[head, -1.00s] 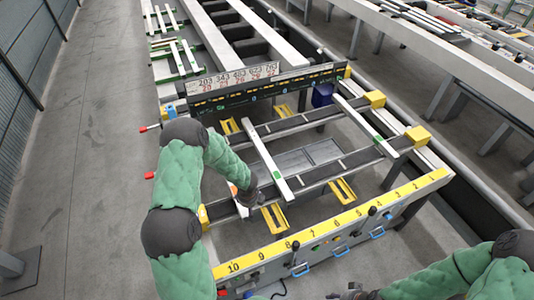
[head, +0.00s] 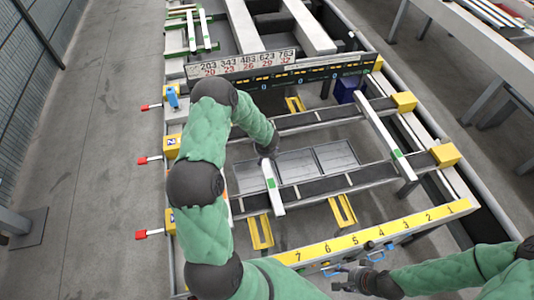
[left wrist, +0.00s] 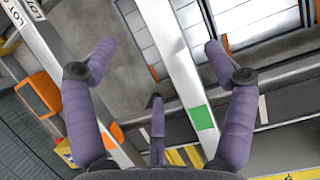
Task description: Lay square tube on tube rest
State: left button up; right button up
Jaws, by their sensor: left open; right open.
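A white square tube (head: 276,196) with a green mark lies across the dark front rail, its far part hidden behind my left arm. In the left wrist view the tube (left wrist: 174,48) runs between the two spread fingers of my left gripper (left wrist: 159,50). The gripper is open, and I cannot tell whether it touches the tube. In the head view its fingers are mostly hidden by the arm. A second white tube (head: 376,124) with a green mark lies across the rails farther right. My right gripper (head: 354,282) is open near the front edge. I cannot tell which part is the tube rest.
A yellow numbered scale (head: 350,240) runs along the front. Yellow blocks (head: 446,155) stand at the right rail ends. Yellow brackets (head: 342,210) sit below the rails. A grey tray (head: 318,162) lies between the rails. Red-tipped handles (head: 142,160) stick out left.

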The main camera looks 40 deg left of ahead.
pick_arm(q)
jog(key=x, duration=0.4)
jog(key=shift+f, duration=0.1)
jog(key=shift+a+f, duration=0.15)
jog(key=shift+f, duration=0.1)
jog(key=shift+x, duration=2.3)
jog(key=shift+w+a, duration=0.15)
jog(key=shift+w, duration=0.05)
jog(key=c, duration=1.6)
jog(key=shift+r, duration=0.1)
grip_shut()
jog(key=shift+w+r, duration=0.1)
jog(key=shift+r, duration=0.05)
